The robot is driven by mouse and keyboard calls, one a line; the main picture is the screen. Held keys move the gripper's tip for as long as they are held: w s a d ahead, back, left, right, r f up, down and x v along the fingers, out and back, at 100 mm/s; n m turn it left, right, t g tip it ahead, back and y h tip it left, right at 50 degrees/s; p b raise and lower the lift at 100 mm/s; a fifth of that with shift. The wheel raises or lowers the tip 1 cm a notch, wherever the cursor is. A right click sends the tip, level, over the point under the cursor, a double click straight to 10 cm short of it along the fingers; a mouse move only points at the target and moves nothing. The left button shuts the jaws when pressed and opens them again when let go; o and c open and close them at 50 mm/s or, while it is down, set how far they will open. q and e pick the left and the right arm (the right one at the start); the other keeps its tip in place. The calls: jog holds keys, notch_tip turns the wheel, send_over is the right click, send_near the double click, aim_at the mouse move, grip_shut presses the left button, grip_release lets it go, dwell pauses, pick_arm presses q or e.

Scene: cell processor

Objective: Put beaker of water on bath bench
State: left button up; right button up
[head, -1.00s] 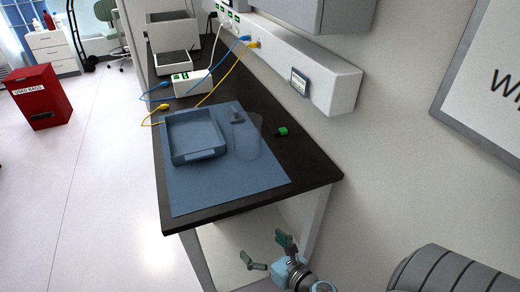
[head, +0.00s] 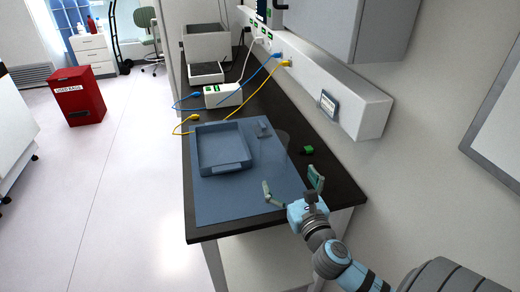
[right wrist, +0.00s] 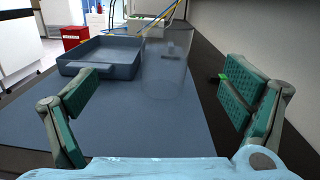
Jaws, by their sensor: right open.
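A clear, nearly see-through beaker (head: 274,153) stands upright on a blue mat (head: 225,207) on the black bench (head: 207,230). It also shows in the right wrist view (right wrist: 163,75), ahead of the gripper and between its fingers. My right gripper (head: 291,190) is open and empty at the near edge of the bench, a little short of the beaker; its two green-padded fingers show in the right wrist view (right wrist: 165,105). I cannot make out the water level. My left gripper is not in view.
A blue tray (head: 225,168) sits left of the beaker on the mat. A small green-and-black item (head: 307,150) lies right of it. Cables and a white box (head: 222,95) are farther back. A wall-mounted white trunking (head: 345,97) runs along the right.

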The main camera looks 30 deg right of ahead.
aim_at(270, 136)
jog(key=shift+m+g, duration=0.3)
jog(key=shift+m, duration=0.3)
jog(key=x, duration=1)
jog(key=d+x, duration=0.1)
jog(key=x, duration=0.4)
jog(key=shift+s+r, duration=0.15)
jog(key=shift+r, duration=0.25)
jog(key=c, duration=1.3)
